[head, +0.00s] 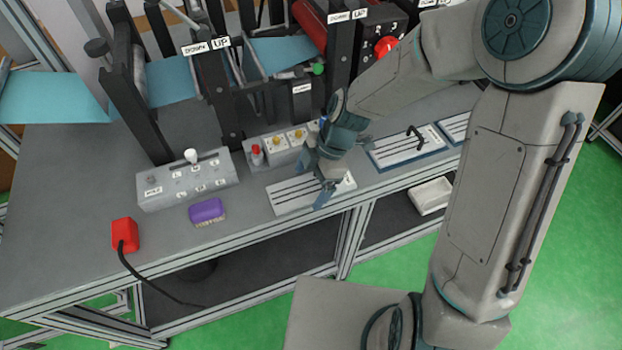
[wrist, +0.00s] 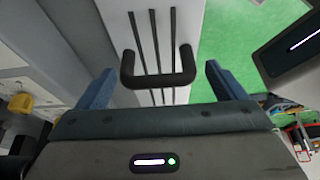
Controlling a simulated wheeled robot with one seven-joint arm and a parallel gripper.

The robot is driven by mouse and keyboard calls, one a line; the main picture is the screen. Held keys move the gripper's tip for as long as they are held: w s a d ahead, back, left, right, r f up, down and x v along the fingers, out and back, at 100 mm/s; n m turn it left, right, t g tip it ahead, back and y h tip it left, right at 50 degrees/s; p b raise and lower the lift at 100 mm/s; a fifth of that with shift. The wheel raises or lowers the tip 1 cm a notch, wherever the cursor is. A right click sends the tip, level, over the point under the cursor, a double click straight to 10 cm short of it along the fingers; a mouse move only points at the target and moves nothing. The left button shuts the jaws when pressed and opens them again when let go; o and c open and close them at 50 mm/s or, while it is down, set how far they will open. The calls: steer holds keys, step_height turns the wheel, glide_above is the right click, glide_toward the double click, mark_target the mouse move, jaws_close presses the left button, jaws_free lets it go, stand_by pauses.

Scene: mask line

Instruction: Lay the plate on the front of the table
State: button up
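The plate (head: 290,196) is a pale flat panel with dark slots, lying at the table's front edge under my gripper (head: 318,182). In the wrist view the plate (wrist: 185,25) shows its dark slots and a black bar handle (wrist: 158,82). My gripper (wrist: 159,72) is open in that view, with one blue finger on each side of the handle. The fingers look apart from the handle. In the head view my gripper hides the plate's handle. The grey table (head: 80,185) runs along the machine.
A similar slotted plate with a black handle (head: 405,150) lies to the right, with another (head: 457,128) beyond it. A grey control box (head: 187,180), a purple brush (head: 206,211) and a red box with a cable (head: 125,234) stand left. Bare table lies between these.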

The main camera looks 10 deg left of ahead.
steer(key=v, duration=1.2)
steer(key=shift+r, duration=0.2)
steer(key=s+d+r+m+t+h, duration=0.2)
steer(key=s+d+m, duration=0.3)
steer(key=d+m, duration=0.4)
steer(key=s+d+r+m+t+h, duration=0.2)
steer(key=d+m, duration=0.7)
steer(key=m, duration=0.6)
steer(key=s+r+t, duration=0.1)
steer(key=s+r, duration=0.1)
steer(key=s, duration=0.1)
steer(key=shift+s+d, duration=0.2)
steer(key=shift+d, duration=0.05)
steer(key=shift+d+r, duration=0.1)
steer(key=shift+r, duration=0.05)
